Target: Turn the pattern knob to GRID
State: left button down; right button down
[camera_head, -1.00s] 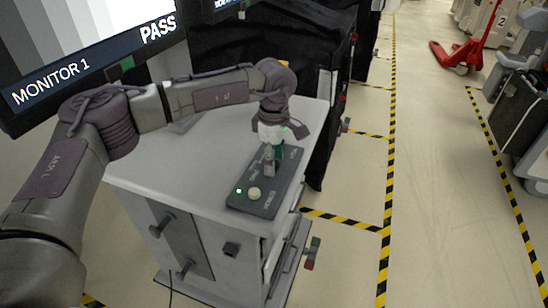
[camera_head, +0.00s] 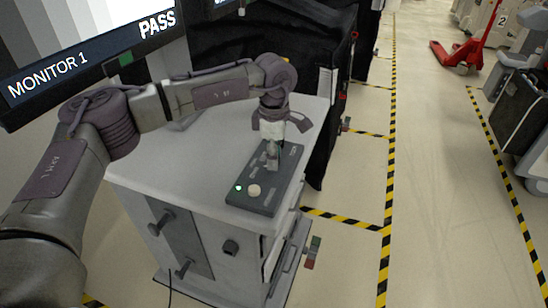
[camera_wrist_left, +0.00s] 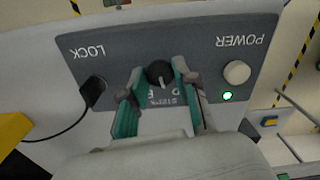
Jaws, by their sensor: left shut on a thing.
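The control panel (camera_head: 268,197) is a dark grey plate on top of the white cart. In the left wrist view it shows upside down, with the words POWER and LOCK. The pattern knob (camera_wrist_left: 157,72) is round and black with a white pointer line that points down in that view. My left gripper (camera_wrist_left: 159,76) has its green-lined fingers shut on the knob from both sides. In the head view my left gripper (camera_head: 272,158) reaches down onto the panel and hides the knob. Labels by the knob are partly covered; STEPS can be read upside down. My right gripper is not in view.
A cream round button (camera_wrist_left: 236,72) and a lit green lamp (camera_wrist_left: 227,96) sit beside the knob. A black part (camera_wrist_left: 94,90) is near LOCK. Monitor 1 (camera_head: 95,50) shows grey bars and PASS.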

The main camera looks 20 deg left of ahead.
pick_arm(q)
jog(key=n+b, duration=0.1)
jog(key=n, duration=0.2)
jog(key=shift+f, duration=0.1)
jog(key=shift+n+b, duration=0.6)
jog(key=shift+n, duration=1.3)
jog(key=c, duration=0.9)
grip_release()
jog(key=shift+o, duration=0.2)
jog(key=shift+r, duration=0.2)
notch_tip(320, 180, up, 12)
jog(key=shift+f, duration=0.15)
